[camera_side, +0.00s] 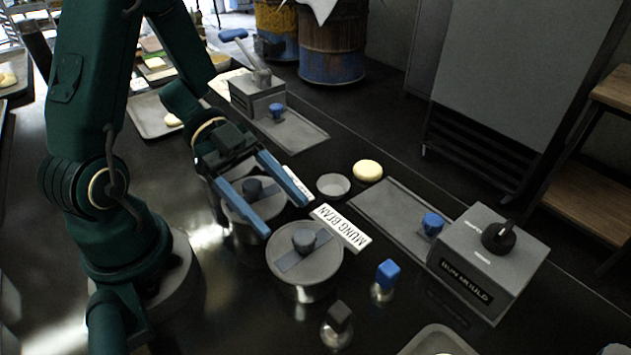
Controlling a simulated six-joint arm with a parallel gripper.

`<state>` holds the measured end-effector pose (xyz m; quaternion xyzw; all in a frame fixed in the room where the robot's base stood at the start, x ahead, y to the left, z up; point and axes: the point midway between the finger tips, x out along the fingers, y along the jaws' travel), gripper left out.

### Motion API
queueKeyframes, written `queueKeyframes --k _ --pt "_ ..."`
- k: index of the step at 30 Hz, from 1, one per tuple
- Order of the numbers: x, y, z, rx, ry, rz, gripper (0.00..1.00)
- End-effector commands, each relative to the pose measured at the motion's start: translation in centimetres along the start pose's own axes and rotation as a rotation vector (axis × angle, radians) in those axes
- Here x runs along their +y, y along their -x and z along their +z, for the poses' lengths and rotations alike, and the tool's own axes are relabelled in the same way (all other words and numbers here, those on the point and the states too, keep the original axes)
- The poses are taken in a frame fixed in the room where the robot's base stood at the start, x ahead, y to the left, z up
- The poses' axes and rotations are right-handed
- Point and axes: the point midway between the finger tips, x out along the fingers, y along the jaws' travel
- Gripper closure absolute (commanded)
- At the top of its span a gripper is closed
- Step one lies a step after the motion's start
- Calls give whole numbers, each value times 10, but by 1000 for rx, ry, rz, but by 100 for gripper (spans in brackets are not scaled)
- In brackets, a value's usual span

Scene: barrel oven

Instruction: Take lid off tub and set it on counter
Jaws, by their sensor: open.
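A round metal tub (300,292) stands front centre, closed by a grey lid (322,262) with a dark knob (304,240) and a flat bar across it. A second lidded tub (236,224) stands behind it to the left, partly hidden by my gripper. My gripper (287,217) is open, its two blue fingers spread above this rear tub. The rear lid's dark knob (253,187) shows between the fingers. I cannot tell how high the fingers are above that lid, and I see nothing held.
A small dish (333,186) and a pale bun (367,171) lie behind. A flat plate (385,213) adjoins the grey mould box (487,262). Blue-topped (387,275) and dark-topped (338,322) pieces stand in front.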

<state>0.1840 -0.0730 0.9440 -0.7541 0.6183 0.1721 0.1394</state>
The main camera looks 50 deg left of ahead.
Motion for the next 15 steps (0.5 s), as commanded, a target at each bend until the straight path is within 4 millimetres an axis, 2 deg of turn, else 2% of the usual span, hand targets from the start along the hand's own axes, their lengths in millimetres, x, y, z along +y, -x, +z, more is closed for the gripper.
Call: queueKeyframes --k 9,15 --pt "1 -37 0 0 -2 6 26" --pt "0 -46 0 -3 -2 1 26"
